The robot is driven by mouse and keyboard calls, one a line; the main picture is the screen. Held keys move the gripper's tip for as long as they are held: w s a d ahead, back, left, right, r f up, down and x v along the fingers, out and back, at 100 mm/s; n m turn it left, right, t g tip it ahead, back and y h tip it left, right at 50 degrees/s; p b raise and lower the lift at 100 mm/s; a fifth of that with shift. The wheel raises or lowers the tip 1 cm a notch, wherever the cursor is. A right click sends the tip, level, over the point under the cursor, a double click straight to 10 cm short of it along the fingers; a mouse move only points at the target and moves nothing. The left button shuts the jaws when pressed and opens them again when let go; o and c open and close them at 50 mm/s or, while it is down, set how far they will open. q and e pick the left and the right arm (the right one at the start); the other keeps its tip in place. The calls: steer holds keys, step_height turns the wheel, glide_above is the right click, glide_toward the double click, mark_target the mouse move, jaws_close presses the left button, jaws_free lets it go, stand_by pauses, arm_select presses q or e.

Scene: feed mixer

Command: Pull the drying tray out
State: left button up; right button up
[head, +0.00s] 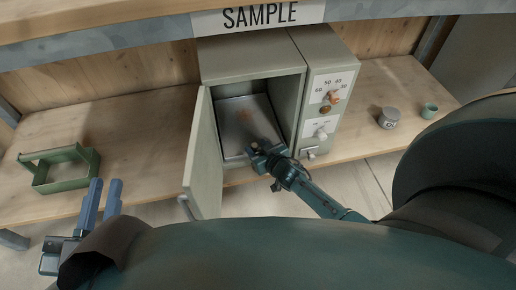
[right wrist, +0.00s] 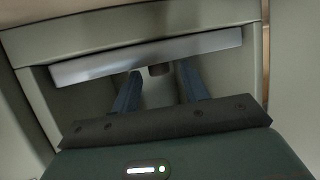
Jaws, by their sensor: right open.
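The drying tray (head: 243,118) is a flat grey metal tray inside the open drying cabinet (head: 252,57). In the right wrist view the tray's pale front edge (right wrist: 150,57) runs across the opening, slightly tilted in the picture. A small dark knob-like part (right wrist: 159,70) shows just below that edge, between my fingers. My right gripper (head: 262,150) is at the cabinet opening, at the tray's front; its blue fingers (right wrist: 160,92) are apart with nothing visibly held. Whether they touch the tray is unclear. My left gripper (head: 102,198) is low at the left, fingers apart and empty, away from the cabinet.
The cabinet door (head: 203,160) stands open to the left of my right gripper. A control panel (head: 323,105) with knobs is on the cabinet's right. A green carrier (head: 62,170) stands on the bench at left; a grey jar (head: 389,118) and green cup (head: 429,110) at right.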

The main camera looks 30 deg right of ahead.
steer(key=shift+c, duration=0.3)
jaws_close()
steer(key=shift+s, duration=0.15)
